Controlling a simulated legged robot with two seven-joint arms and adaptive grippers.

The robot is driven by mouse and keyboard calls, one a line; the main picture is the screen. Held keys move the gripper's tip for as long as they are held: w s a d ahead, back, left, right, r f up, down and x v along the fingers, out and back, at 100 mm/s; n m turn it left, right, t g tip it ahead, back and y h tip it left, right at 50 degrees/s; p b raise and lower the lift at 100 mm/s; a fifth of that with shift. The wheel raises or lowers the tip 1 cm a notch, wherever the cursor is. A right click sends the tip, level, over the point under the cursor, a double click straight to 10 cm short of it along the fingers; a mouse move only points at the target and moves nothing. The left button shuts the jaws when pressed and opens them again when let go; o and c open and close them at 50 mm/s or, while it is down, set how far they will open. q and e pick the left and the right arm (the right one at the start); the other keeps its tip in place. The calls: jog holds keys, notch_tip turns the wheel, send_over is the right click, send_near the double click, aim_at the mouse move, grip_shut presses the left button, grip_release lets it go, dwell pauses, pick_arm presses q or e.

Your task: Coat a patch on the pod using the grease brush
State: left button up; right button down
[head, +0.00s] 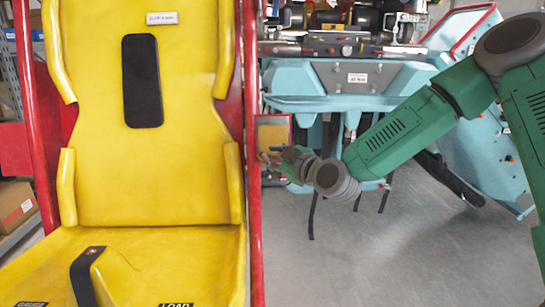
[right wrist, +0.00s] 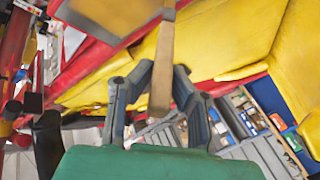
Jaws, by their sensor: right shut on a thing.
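The pod shows in the head view as a yellow seat shell (head: 185,150) in a red frame. A small red-edged panel with a tan face (head: 272,134) sits at its right side. My right gripper (head: 285,157) is just below and beside that panel. In the right wrist view, the right gripper (right wrist: 163,76) is shut on the tan handle of the grease brush (right wrist: 162,60). The brush points up toward a brownish, red-edged surface (right wrist: 115,14). I cannot tell whether its tip touches that surface. The brush is hard to make out in the head view. My left gripper is not in view.
Shelving with a cardboard box (head: 14,206) is at the far left. Grey floor (head: 400,260) is open at the lower right.

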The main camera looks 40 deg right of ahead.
jog(key=shift+w+d, duration=0.1)
jog(key=shift+w, duration=0.05)
jog(key=shift+s+d+p, duration=1.85)
jog(key=shift+s+d, duration=0.35)
jog(key=shift+d, duration=1.35)
jog(key=shift+w+a+b, duration=0.55)
jog(key=shift+w+a, duration=0.2)
jog(key=shift+a, duration=0.45)
jog(key=shift+w+a+b, duration=0.55)
jog(key=shift+w+a, duration=0.2)
jog(key=shift+a, duration=0.5)
jog(key=shift+w+a+b, duration=0.55)
jog(key=shift+w+a, duration=0.2)
jog(key=shift+a, duration=0.45)
jog(key=shift+s, duration=0.1)
